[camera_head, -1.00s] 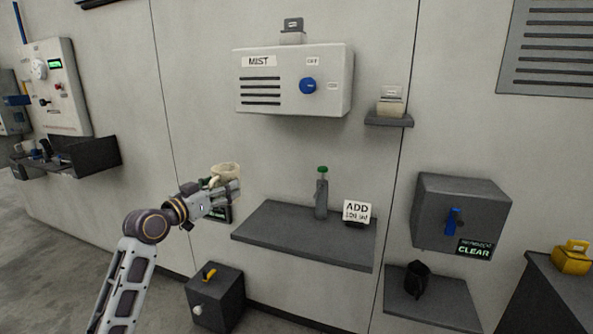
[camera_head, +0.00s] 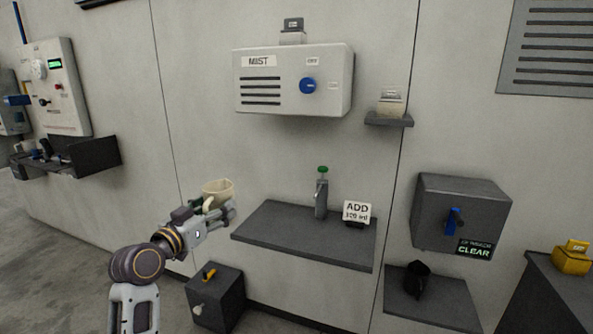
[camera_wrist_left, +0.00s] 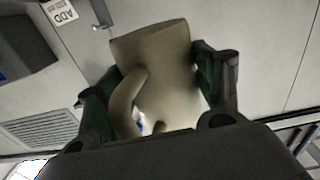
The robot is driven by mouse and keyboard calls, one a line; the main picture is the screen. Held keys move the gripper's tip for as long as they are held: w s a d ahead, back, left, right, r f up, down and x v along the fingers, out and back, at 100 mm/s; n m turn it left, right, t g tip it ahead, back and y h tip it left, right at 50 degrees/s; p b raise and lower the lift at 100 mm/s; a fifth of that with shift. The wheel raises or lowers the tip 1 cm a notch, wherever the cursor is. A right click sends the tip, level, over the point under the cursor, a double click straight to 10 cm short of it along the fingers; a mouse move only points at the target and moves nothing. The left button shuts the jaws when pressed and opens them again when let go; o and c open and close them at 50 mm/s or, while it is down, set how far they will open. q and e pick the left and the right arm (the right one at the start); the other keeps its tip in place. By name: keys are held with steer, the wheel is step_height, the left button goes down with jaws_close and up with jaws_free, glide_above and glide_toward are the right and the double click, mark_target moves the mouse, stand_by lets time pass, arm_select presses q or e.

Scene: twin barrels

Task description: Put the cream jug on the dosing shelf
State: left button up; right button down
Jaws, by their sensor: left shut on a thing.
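The cream jug (camera_head: 217,192) is held up in the air by my left gripper (camera_head: 222,208), left of the dosing shelf. It fills the middle of the left wrist view (camera_wrist_left: 165,70), between the two green-padded fingers, with its handle toward the lower left. My left gripper is shut on it. The grey shelf (camera_head: 275,241) with the "ADD" sign (camera_head: 357,212) sticks out from the wall, right of the gripper. A bottle with a green top (camera_head: 321,195) stands near its back. My right gripper is not in view.
The white MIST box (camera_head: 295,80) hangs above the shelf. A dark cabinet (camera_head: 216,297) with a yellow handle stands below left. A small ledge (camera_head: 388,120) and a CLEAR box (camera_head: 462,215) are to the right. The shelf's front and left part are bare.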

arm_select(q)
steer(key=s+f+y, duration=0.1)
steer(key=s+f, duration=0.2)
steer(key=f, duration=0.6)
steer(key=s+f, duration=0.4)
steer(key=f, duration=0.6)
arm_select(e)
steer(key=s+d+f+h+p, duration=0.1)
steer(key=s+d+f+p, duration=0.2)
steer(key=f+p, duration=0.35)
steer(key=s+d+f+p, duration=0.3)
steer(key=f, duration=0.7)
arm_select(q)
steer(key=s+r+n+t+y+p, duration=0.1)
steer(key=s+n+y+p, duration=0.3)
steer(key=s+y+p, duration=0.1)
steer(key=shift+s+a+r+p, duration=0.2)
steer(key=shift+s+a+p, duration=0.25)
steer(key=shift+s+p, duration=0.5)
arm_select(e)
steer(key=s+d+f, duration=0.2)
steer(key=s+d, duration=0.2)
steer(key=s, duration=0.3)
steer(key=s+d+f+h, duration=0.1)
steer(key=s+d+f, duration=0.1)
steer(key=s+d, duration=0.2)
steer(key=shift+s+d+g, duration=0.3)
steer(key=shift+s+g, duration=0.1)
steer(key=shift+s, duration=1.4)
